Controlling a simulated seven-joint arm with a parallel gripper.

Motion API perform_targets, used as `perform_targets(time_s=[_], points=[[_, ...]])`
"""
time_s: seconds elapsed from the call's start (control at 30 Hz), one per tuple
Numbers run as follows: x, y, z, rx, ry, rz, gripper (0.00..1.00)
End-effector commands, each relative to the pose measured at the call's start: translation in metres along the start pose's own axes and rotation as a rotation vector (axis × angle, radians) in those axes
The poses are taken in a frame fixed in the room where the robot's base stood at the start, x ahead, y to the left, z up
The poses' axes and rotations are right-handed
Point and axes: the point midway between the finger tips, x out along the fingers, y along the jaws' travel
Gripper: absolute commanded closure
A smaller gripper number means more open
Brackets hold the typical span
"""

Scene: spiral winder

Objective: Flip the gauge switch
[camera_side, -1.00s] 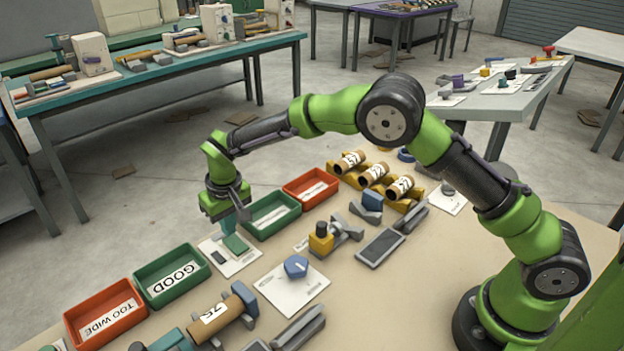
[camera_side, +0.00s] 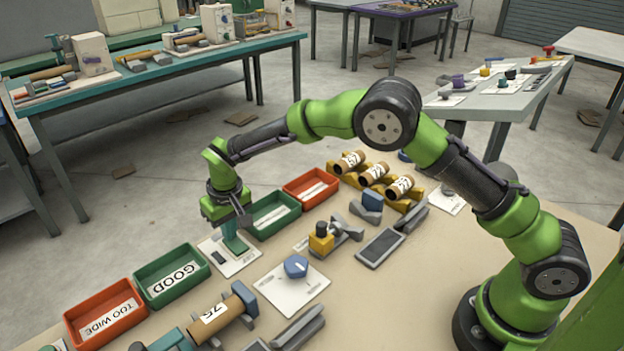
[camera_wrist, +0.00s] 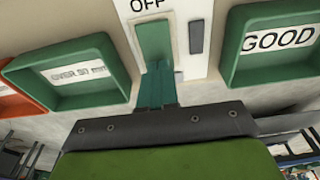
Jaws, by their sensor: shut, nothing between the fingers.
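The gauge switch is a white plate (camera_side: 242,263) with a green rocker (camera_side: 238,247) and a dark slot beside it. In the wrist view the plate shows the word OFF past the green rocker (camera_wrist: 155,42), with the dark slot (camera_wrist: 196,37) to its right. My gripper (camera_side: 230,234) points down over the rocker, its teal fingers closed together with nothing between them. In the wrist view the fingertips (camera_wrist: 158,68) reach the near end of the rocker. I cannot tell whether they touch it. The fingers hide part of the switch.
A green bin marked GOOD (camera_side: 170,275) and a red TOO WIDE bin (camera_side: 104,312) lie to the left. Another green bin (camera_side: 272,222) stands close behind my gripper, with a red bin (camera_side: 311,194) beyond. A blue knob on a white plate (camera_side: 295,267) is nearer the front.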

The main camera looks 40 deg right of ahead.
Motion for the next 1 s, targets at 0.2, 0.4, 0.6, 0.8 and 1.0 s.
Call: perform_targets(time_s=[0.2,0.4,0.6,0.8,1.0], points=[[0.004,0.000,0.001,0.000,-0.001,0.000,1.00],[0.003,0.000,0.001,0.000,-0.002,0.000,1.00],[-0.012,0.000,-0.002,-0.001,0.000,0.000,1.00],[-0.029,0.000,-0.004,0.000,0.001,0.000,1.00],[-0.045,0.000,-0.007,0.000,0.001,-0.001,1.00]])
